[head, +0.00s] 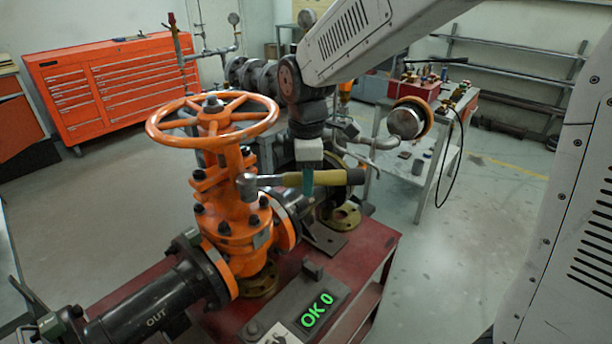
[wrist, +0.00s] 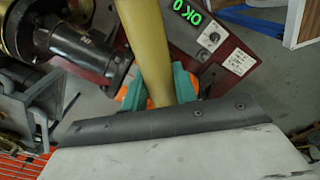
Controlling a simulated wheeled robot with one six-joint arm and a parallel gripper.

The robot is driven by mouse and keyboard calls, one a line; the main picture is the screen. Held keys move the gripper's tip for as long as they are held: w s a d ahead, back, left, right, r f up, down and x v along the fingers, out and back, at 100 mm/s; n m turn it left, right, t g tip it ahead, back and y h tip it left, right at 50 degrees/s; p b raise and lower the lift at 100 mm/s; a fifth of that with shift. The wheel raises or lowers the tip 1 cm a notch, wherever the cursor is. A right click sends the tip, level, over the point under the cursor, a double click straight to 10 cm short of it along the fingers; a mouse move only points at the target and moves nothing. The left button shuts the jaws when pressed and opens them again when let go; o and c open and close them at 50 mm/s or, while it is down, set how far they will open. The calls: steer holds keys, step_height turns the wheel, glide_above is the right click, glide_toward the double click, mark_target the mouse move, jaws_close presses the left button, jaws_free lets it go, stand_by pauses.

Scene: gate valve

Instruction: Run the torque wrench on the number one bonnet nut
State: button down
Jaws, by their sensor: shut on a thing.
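The torque wrench (head: 330,178) has a yellow-olive handle and a metal ratchet head (head: 246,185). My gripper (head: 308,182) is shut on its handle, with teal fingers on both sides; the handle also shows in the wrist view (wrist: 148,45). The wrench lies about level, its head at the left in front of the orange gate valve (head: 232,222). Dark bonnet nuts (head: 225,228) ring the valve's bonnet flange. The head appears above the flange; I cannot tell whether it touches a nut. No number marks show on the nuts.
An orange handwheel (head: 212,122) stands above the bonnet, close to the wrench. A display (head: 317,308) on the red bench (head: 362,262) reads "OK 0" in green. A black pipe marked OUT (head: 150,312) leaves the valve at left. A side table (head: 418,165) stands behind.

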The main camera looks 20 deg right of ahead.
steer(key=shift+d, duration=0.15)
steer(key=shift+f, duration=2)
steer(key=shift+f, duration=2.15)
stand_by(1.0)
steer(key=shift+r, duration=0.4)
stand_by(1.2)
steer(key=shift+r, duration=1.95)
